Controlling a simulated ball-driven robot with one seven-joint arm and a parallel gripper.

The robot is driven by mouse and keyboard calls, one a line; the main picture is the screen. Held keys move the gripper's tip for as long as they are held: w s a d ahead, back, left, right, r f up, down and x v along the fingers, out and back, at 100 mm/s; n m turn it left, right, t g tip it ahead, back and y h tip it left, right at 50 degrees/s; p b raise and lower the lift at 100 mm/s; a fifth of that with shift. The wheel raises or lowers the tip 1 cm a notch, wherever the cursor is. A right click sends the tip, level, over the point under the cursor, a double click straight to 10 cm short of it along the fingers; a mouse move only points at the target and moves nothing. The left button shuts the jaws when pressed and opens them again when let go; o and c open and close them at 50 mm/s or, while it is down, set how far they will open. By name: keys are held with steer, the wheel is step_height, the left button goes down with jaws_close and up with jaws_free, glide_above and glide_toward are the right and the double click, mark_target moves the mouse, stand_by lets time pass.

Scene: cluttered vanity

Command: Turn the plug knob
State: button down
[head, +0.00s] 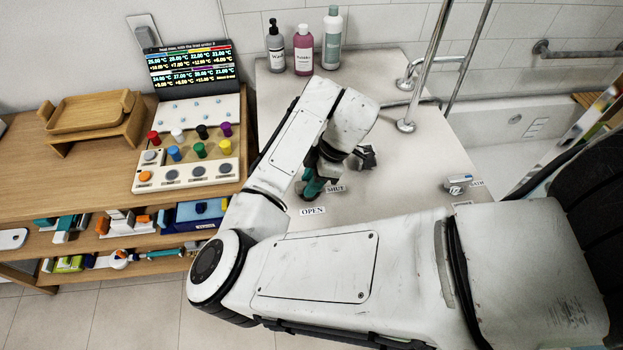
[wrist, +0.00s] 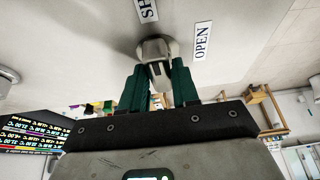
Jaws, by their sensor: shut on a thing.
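The plug knob (wrist: 155,47) is a pale grey metal knob in the wrist view, between the labels. One label reads OPEN (wrist: 202,41); the other, cut off by the frame edge, starts with SH (wrist: 147,9). My gripper (wrist: 158,74) has teal fingers, one on each side of the knob's lower part, shut on it. In the head view my gripper (head: 312,184) is over the vanity top, beside the SHUT label (head: 335,189) and behind the OPEN label (head: 313,211). My arm hides the knob there.
Several bottles (head: 303,50) stand at the back of the vanity top (head: 400,185). A metal fitting (head: 457,184) with a label is at the right. A wooden desk (head: 110,170) with a panel of coloured knobs (head: 190,150) and a screen stands left. Metal rails (head: 432,60) rise behind.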

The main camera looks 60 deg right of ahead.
steer(key=m, duration=0.2)
steer(key=m+h+b, duration=0.1)
steer(key=m, duration=0.1)
steer(key=shift+a+f+m+t+h, duration=0.1)
steer(key=shift+a+m+t+h, duration=0.05)
steer(key=shift+m+t+h, duration=0.2)
steer(key=m+h+b, duration=0.1)
steer(key=m, duration=0.1)
steer(key=m+b, duration=0.2)
steer(key=shift+a+f+m+h, duration=0.1)
steer(key=shift+f+m+h, duration=0.05)
steer(key=shift+m+h, duration=0.15)
steer(key=m+h+b, duration=0.1)
steer(key=m+b, duration=0.1)
steer(key=m+h+b, duration=0.1)
steer(key=m+b, duration=0.1)
steer(key=m, duration=0.1)
steer(key=shift+a+f, duration=0.1)
steer(key=shift+a, duration=0.05)
steer(key=shift+m+g+h+b, duration=0.55)
steer(key=shift+m+b, duration=0.4)
steer(key=shift+m, duration=0.9)
